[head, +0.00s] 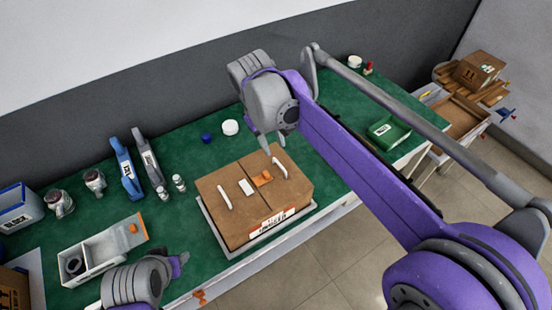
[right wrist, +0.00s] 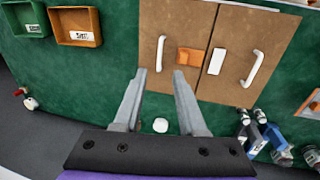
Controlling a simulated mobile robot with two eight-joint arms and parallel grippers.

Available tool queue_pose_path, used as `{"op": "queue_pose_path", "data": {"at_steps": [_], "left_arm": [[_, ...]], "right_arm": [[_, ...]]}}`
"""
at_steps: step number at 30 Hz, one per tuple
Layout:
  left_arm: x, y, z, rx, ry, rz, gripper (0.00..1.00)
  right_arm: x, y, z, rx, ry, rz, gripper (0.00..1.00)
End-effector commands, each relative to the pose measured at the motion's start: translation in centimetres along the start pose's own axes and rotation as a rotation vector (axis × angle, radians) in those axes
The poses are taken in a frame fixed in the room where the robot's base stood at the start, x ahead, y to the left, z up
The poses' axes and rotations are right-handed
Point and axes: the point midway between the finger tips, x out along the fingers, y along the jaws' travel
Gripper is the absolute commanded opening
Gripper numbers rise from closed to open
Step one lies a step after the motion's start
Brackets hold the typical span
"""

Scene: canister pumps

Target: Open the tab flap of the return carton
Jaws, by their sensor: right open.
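The return carton (head: 235,213) is a brown box on a pale tray (head: 209,233) on the green table. Its two top flaps lie flat and closed along a middle seam. The flap on the right has an orange tab (head: 262,178) and a white handle (head: 279,167). The left flap has a white label (head: 246,187) and another white handle (head: 224,196). My right gripper (head: 272,150) is open and empty, above the carton's back edge. The right wrist view shows its parted fingers (right wrist: 160,80) short of the tab (right wrist: 190,56). My left gripper (head: 180,264) is low left; its jaws are unclear.
A grey bin (head: 92,262) stands to the left. A green tray (head: 382,133) is on the right, beyond my right arm.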

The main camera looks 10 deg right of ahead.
Motion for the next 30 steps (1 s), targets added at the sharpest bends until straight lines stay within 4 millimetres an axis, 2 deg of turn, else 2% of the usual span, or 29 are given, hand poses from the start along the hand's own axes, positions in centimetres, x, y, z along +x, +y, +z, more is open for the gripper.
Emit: {"op": "queue_pose_path", "data": {"at_steps": [6,12,18,26,30], "left_arm": [[0.3,0.0,0.3,0.000,-0.003,0.000,0.50],[0.5,0.0,0.5,0.000,-0.004,0.000,0.50],[0.5,0.0,0.5,0.000,-0.004,0.000,0.50],[0.5,0.0,0.5,0.000,-0.004,0.000,0.50],[0.5,0.0,0.5,0.000,-0.004,0.000,0.50]], "right_arm": [[4.5,0.0,0.0,0.002,0.001,0.000,0.40],[7.5,0.0,0.0,0.002,0.001,0.000,0.40],[8.7,0.0,0.0,0.001,0.002,0.000,0.40],[8.7,0.0,0.0,0.001,0.002,0.000,0.40],[8.7,0.0,0.0,0.001,0.002,0.000,0.15]]}}
